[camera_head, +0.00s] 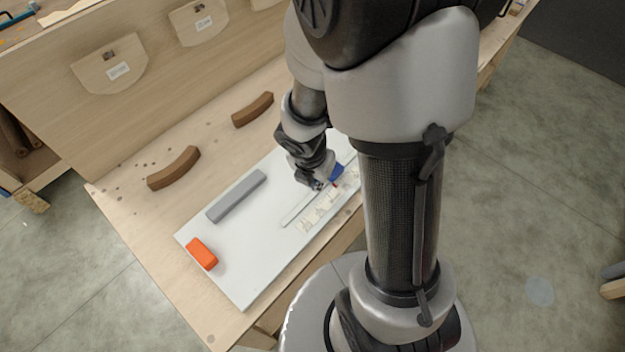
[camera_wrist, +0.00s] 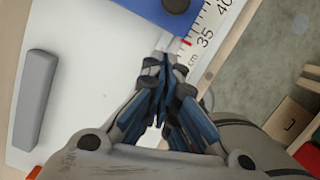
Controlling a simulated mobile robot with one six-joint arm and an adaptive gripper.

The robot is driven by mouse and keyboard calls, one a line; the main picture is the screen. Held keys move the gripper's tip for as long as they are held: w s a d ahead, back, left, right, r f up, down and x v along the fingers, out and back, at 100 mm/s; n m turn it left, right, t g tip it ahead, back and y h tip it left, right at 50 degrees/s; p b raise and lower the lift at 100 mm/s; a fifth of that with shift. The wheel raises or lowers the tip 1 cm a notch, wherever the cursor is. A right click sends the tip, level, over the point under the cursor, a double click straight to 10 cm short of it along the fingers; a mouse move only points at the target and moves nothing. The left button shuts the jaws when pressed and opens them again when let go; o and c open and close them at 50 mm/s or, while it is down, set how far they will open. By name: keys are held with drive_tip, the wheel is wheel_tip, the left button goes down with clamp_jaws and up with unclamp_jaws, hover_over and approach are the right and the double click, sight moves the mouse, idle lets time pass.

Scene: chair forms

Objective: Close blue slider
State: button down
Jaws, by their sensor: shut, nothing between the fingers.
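The blue slider (camera_head: 336,173) sits on the white board (camera_head: 237,286) beside a scale, partly hidden by my gripper in the head view. In the head view my gripper (camera_head: 317,187) is low over the board.
A grey bar (camera_head: 237,196) and an orange block (camera_head: 201,254) lie on the board's left part. A slot (camera_head: 298,211) runs along the scale. Two brown curved pieces (camera_head: 173,168) (camera_head: 252,110) lie on the wooden table behind.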

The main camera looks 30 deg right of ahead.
drive_tip(key=shift+w+d+r, duration=0.25)
drive_tip(key=shift+w+d, duration=0.7)
drive_tip(key=shift+d, duration=0.25)
drive_tip(key=shift+d+p, duration=0.15)
drive_tip(key=shift+p, duration=0.15)
drive_tip(key=w+d+p, duration=0.1)
drive_tip(key=d, duration=0.1)
drive_tip(key=d+p, duration=0.2)
drive_tip(key=w+d+p, duration=0.1)
drive_tip(key=d, duration=0.2)
drive_tip(key=shift+w+p, duration=0.3)
drive_tip(key=shift+a, duration=0.1)
